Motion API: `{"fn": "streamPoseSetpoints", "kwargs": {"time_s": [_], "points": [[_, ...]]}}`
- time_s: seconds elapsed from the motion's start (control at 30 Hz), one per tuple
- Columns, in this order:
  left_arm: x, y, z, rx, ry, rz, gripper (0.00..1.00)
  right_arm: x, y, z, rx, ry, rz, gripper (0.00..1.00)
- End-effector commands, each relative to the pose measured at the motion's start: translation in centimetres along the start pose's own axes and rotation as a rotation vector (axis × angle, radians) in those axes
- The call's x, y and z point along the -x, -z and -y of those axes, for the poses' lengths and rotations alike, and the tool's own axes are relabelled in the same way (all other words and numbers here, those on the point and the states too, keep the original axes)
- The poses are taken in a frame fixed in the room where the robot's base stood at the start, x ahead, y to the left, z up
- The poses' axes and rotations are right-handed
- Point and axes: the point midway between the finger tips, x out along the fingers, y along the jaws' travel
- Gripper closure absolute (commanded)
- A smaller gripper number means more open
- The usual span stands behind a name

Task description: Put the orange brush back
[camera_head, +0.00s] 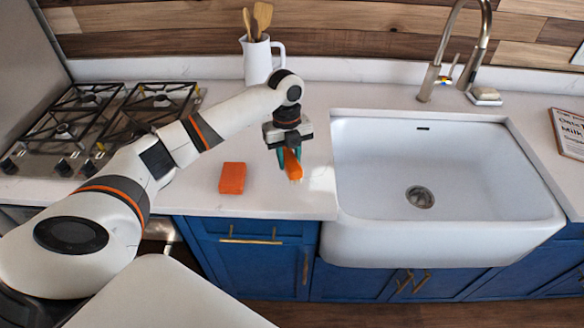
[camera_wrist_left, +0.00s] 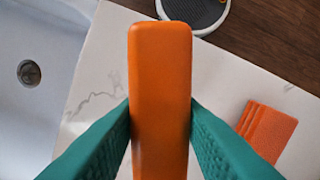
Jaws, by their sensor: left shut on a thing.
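The orange brush (camera_head: 292,164) is in my left gripper (camera_head: 284,153), over the counter just left of the sink. Its bristle end points down and toward the front in the head view. In the left wrist view the brush (camera_wrist_left: 160,95) stands between the two green fingers of the gripper (camera_wrist_left: 160,125), which are shut on its sides. Whether it touches the counter I cannot tell. An orange block (camera_head: 232,178) with ridges along one edge lies on the counter to the left of the gripper; it also shows in the left wrist view (camera_wrist_left: 266,130). My right gripper is not in view.
The white sink (camera_head: 440,231) is right of the gripper, with a faucet (camera_head: 430,82) behind it. A soap dish (camera_head: 485,96) sits beside the faucet. A white pitcher (camera_head: 257,62) with wooden utensils stands behind my arm. A gas stove (camera_head: 75,125) is at left.

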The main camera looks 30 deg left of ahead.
Motion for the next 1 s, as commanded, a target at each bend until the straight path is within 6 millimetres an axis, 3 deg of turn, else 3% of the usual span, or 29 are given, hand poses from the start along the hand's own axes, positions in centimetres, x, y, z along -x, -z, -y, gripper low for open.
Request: {"fn": "streamPoseSetpoints", "kwargs": {"time_s": [0.43,0.8,0.83,0.93,1.0], "points": [[-4.7,0.5,0.0,0.002,0.0,0.001,0.86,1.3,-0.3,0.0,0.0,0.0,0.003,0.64],[-5.4,0.7,-0.1,0.001,-0.002,-0.001,0.86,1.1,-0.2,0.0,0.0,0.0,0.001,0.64],[-5.4,0.7,-0.1,0.001,-0.002,-0.001,0.64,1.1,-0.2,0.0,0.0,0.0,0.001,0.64],[-5.4,0.7,-0.1,0.001,-0.002,-0.001,0.48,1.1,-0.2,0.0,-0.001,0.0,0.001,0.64],[-5.4,0.6,-0.1,0.001,-0.002,-0.001,0.46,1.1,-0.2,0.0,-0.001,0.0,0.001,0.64]]}}
